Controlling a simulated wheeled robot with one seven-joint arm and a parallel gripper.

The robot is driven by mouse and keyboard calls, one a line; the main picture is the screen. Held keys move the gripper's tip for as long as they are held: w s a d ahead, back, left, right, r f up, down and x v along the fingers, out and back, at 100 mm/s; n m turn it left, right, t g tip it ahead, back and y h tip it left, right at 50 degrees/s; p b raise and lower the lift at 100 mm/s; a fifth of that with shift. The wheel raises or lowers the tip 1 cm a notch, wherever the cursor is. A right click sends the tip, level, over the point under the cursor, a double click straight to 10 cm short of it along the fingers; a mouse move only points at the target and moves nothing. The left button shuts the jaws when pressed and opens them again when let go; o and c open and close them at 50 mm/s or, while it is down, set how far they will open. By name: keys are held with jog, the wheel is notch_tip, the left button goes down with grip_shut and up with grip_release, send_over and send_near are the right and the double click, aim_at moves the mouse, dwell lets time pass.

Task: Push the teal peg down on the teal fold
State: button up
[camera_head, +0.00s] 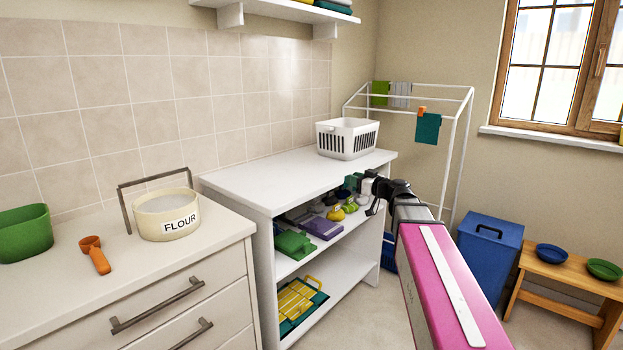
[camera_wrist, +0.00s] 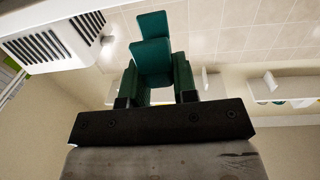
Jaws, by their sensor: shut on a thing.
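My gripper (camera_head: 360,184) is in front of the white shelf unit, near the top of its open front. In the wrist view, my gripper (camera_wrist: 157,84) is shut on a teal peg (camera_wrist: 151,56), which stands out beyond the fingers. In the head view the peg (camera_head: 351,182) shows only as a small dark teal shape at the gripper's tip. A teal fold of cloth (camera_head: 428,130) hangs over a bar of the white drying rack (camera_head: 451,150), with an orange peg (camera_head: 422,110) on its upper edge. My gripper is to the left of and below this cloth, apart from it.
A white basket (camera_head: 347,139) stands on the white shelf unit (camera_head: 300,177); it also shows in the wrist view (camera_wrist: 50,42). Several items fill the shelves below. Green (camera_head: 380,93) and grey (camera_head: 400,94) cloths hang on the rack. A blue bin (camera_head: 489,255) stands on the right.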

jog(key=shift+s+a+r+n+g+y, duration=0.25)
jog(key=shift+s+r+n+g+y, duration=0.15)
jog(key=shift+s+r+g, duration=0.1)
jog(key=x, duration=1.8)
jog(key=shift+w+r, duration=0.1)
jog(key=shift+f, duration=0.2)
jog(key=o, duration=1)
jog(key=shift+c, duration=0.2)
